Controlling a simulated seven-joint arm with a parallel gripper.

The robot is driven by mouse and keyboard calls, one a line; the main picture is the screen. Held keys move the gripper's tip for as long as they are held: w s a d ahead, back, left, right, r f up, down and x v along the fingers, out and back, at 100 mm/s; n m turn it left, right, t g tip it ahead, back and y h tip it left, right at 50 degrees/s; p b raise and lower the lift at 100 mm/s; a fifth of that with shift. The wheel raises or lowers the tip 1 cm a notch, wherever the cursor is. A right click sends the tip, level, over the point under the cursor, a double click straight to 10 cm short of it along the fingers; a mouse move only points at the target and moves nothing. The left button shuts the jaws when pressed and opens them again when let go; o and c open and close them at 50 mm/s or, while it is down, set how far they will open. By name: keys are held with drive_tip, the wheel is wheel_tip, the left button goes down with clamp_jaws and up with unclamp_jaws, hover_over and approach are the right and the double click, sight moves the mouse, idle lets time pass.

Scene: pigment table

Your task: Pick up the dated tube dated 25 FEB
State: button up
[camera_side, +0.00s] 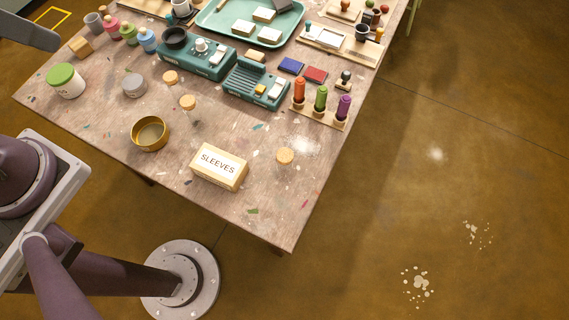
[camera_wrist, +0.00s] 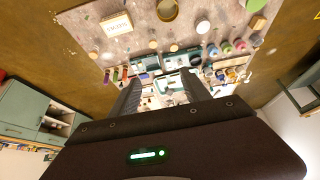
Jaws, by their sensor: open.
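Several cork-topped pieces, possibly glass tubes seen from above, stand apart on the table. One cork (camera_side: 285,156) is right of the SLEEVES box, another cork (camera_side: 188,102) is above the brass bowl, and a third cork (camera_side: 171,77) is just behind that. No date is readable on any of them, so I cannot tell which is 25 FEB. Corks also show in the wrist view (camera_wrist: 107,56). My gripper (camera_wrist: 160,92) is open and empty, its two dark fingers spread above the table. I cannot make out its fingertips in the side view.
The SLEEVES box (camera_side: 219,167) and brass bowl (camera_side: 150,133) stand near the front edge. Teal devices (camera_side: 198,54), a stamp rack (camera_side: 320,112), ink pads (camera_side: 290,66) and a green tray (camera_side: 212,22) fill the middle and back. Jars (camera_side: 66,81) stand at left. The front right corner is clear.

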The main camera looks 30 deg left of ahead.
drive_tip(key=w+r+m+t+y, duration=0.1)
drive_tip(key=w+r+t, duration=0.3)
drive_tip(key=w, duration=0.5)
drive_tip(key=w+r+m+t+y, duration=0.1)
drive_tip(key=w+r+m+t, duration=0.15)
drive_tip(key=w+r, duration=0.5)
drive_tip(key=w+d+m+t+h, duration=0.1)
drive_tip(key=w+d+t+h, duration=0.15)
drive_tip(key=w, duration=0.25)
drive_tip(key=m+g+h, duration=1.2)
drive_tip(key=g+h, duration=0.1)
hover_over(291, 170)
drive_tip(key=a, duration=0.6)
wheel_tip(291, 170, down, 10)
drive_tip(key=f, duration=3.6)
drive_tip(key=shift+s+d, duration=0.15)
drive_tip(key=shift+d, duration=0.1)
drive_tip(key=x, duration=0.7)
drive_tip(key=shift+a+f, duration=0.1)
drive_tip(key=shift+f, duration=0.2)
clamp_jaws()
